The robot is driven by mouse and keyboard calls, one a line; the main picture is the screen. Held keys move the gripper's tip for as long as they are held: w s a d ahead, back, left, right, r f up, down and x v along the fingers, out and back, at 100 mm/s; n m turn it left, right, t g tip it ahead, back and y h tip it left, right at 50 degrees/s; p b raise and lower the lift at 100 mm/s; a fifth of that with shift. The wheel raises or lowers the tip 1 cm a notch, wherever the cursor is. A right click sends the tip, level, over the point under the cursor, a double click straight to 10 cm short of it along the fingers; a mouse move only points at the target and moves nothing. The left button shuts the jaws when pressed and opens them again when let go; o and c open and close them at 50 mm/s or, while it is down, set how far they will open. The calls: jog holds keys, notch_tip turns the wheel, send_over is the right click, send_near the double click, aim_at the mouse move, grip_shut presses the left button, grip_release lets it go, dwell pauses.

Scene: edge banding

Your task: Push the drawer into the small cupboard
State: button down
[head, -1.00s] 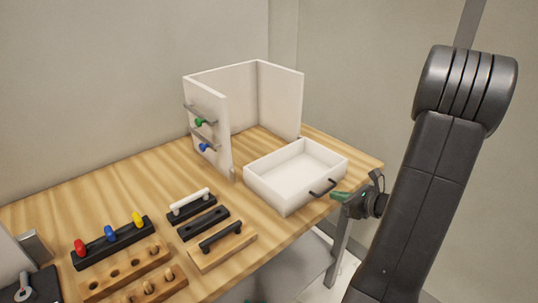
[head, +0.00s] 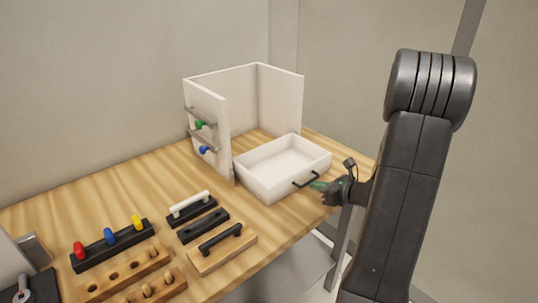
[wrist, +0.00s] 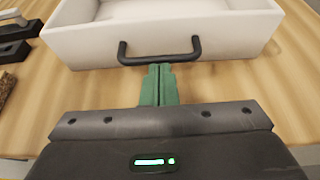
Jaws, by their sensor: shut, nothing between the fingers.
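The white drawer (head: 262,180) sits on the wooden table, partly out in front of the small white cupboard (head: 279,99). Its front with a dark bar handle (head: 306,180) faces my gripper. The cupboard has an open front, a left wall, a back and a right wall. My gripper (head: 318,184) is shut and empty, with its green fingertips at the drawer's handle. In the wrist view the shut fingertips (wrist: 160,70) lie just below the middle of the handle (wrist: 160,58); I cannot tell whether they touch it.
The cupboard's left wall carries a green knob (head: 200,125) and a blue knob (head: 204,150) on rails. Loose handles (head: 220,239) and a rack of coloured pegs (head: 110,241) lie at the left front. The table top (head: 140,185) is bare between them and the wall.

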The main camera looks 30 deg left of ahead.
jog(key=p, duration=0.2)
send_near(278, 169)
jog(key=shift+w+a+r, duration=0.1)
jog(key=shift+w+a, duration=0.55)
jog(key=shift+a, duration=1.2)
jog(key=shift+w+a+f, duration=0.1)
jog(key=shift+w+a, duration=0.55)
jog(key=shift+a, duration=1.2)
jog(key=shift+w+a+r, duration=0.1)
jog(key=shift+w+a, duration=0.6)
jog(key=shift+a, duration=1.15)
jog(key=shift+r+v, duration=0.2)
jog(key=shift+v, duration=3.25)
jog(key=shift+a, duration=0.1)
jog(key=x, duration=0.6)
jog(key=shift+f, duration=0.2)
jog(key=shift+w+a+f+b, duration=0.1)
jog(key=shift+f+b, duration=0.15)
jog(key=shift+b, duration=0.1)
jog(key=shift+s+d+r, duration=0.1)
jog(key=shift+s+d, duration=0.1)
jog(key=shift+d, duration=0.35)
jog(key=shift+s+d, duration=0.25)
jog(key=shift+d, duration=0.35)
jog(key=shift+a, duration=0.15)
